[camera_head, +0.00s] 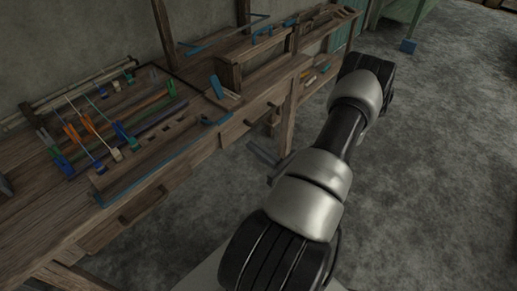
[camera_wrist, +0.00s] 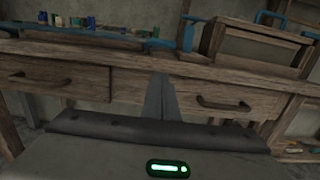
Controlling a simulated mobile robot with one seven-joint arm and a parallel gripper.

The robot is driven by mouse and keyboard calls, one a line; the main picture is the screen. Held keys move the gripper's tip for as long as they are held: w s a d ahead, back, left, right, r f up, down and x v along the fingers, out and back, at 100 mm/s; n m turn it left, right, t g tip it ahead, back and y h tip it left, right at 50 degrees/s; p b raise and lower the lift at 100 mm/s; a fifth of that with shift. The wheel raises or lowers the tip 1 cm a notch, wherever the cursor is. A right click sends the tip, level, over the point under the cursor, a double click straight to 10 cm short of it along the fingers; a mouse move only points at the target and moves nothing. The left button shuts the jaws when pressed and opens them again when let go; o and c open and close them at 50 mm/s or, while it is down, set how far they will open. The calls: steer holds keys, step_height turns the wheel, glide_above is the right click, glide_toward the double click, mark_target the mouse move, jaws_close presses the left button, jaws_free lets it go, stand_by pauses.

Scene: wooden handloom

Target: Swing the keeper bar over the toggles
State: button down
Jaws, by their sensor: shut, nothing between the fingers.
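A long thin blue bar (camera_head: 150,172), which looks like the keeper bar, runs along the front edge of the wooden bench. A blue bent handle (camera_head: 217,119) is near its right end; the bar (camera_wrist: 85,37) and handle (camera_wrist: 187,36) also show in the wrist view. Several blue, orange and green clip-like pieces, perhaps the toggles (camera_head: 83,128), stand behind the bar with cords between them. I cannot tell which are the toggles. My gripper (camera_head: 252,146) is shut and empty, in front of the bench and apart from the bar. Its fingers (camera_wrist: 161,82) point toward the drawers.
The bench has drawers with dark handles (camera_wrist: 222,104) at the front. A raised wooden box (camera_head: 232,73) stands right of the bar, with blue-handled tools on the shelf behind. The grey floor (camera_head: 430,150) on the right is clear.

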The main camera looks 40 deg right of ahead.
steer(key=w+r, duration=0.3)
steer(key=w, duration=0.5)
steer(key=shift+w+a+r, duration=0.25)
steer(key=shift+w+a, duration=0.1)
steer(key=shift+r+g+p, duration=0.4)
steer(key=shift+r+p, duration=0.05)
steer(key=shift+p, duration=0.1)
steer(key=shift+r, duration=0.15)
